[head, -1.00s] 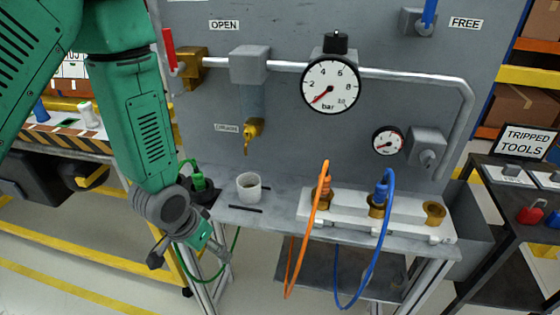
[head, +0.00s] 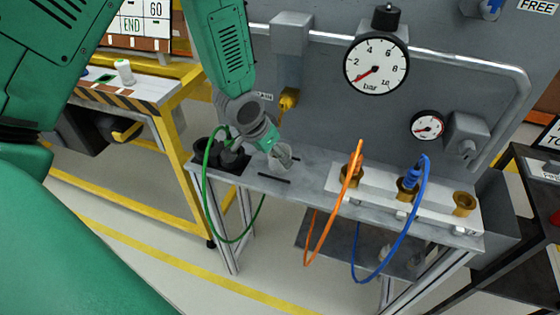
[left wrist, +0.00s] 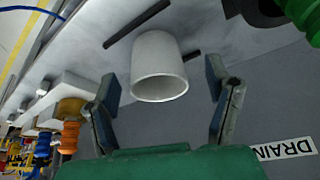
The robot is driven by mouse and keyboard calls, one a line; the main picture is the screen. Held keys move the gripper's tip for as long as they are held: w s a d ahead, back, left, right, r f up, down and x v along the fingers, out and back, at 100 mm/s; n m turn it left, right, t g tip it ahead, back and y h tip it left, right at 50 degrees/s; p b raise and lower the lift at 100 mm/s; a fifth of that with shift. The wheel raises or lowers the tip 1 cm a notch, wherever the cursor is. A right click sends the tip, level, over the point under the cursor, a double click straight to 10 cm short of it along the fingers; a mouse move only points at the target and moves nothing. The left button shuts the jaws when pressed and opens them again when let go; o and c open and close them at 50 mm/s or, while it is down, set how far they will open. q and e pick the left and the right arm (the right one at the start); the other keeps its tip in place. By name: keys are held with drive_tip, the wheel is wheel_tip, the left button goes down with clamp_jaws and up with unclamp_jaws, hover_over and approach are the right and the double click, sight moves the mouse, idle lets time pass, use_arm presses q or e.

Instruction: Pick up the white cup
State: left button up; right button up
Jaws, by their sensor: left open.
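The white cup (left wrist: 160,62) stands on the grey bench. In the left wrist view it shows upside down, between my left gripper's two fingers (left wrist: 163,98) and beyond them. The fingers are apart with clear gaps on both sides of the cup. In the head view my left gripper (head: 282,150) is over the bench at the cup (head: 279,163) and hides part of it. My right gripper is out of view.
A green hose (head: 206,190) hangs from a dark fitting left of the cup. A white block (head: 335,182) with orange and blue hoses stands to the right. Dark strips lie near the cup. The grey panel with gauges (head: 376,66) rises behind.

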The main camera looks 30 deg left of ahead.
use_arm(q)
drive_tip(key=x, duration=0.4)
drive_tip(key=shift+f, duration=0.1)
drive_tip(key=shift+w+d+f, duration=0.2)
drive_tip(key=shift+f, duration=0.05)
drive_tip(key=shift+w+d, duration=0.1)
drive_tip(key=shift+d, duration=0.05)
drive_tip(key=shift+d+r, duration=0.1)
drive_tip(key=shift+d, duration=0.05)
drive_tip(key=c, duration=1.2)
drive_tip(key=shift+o, duration=0.2)
drive_tip(key=shift+a, duration=0.35)
drive_tip(key=shift+s, duration=0.2)
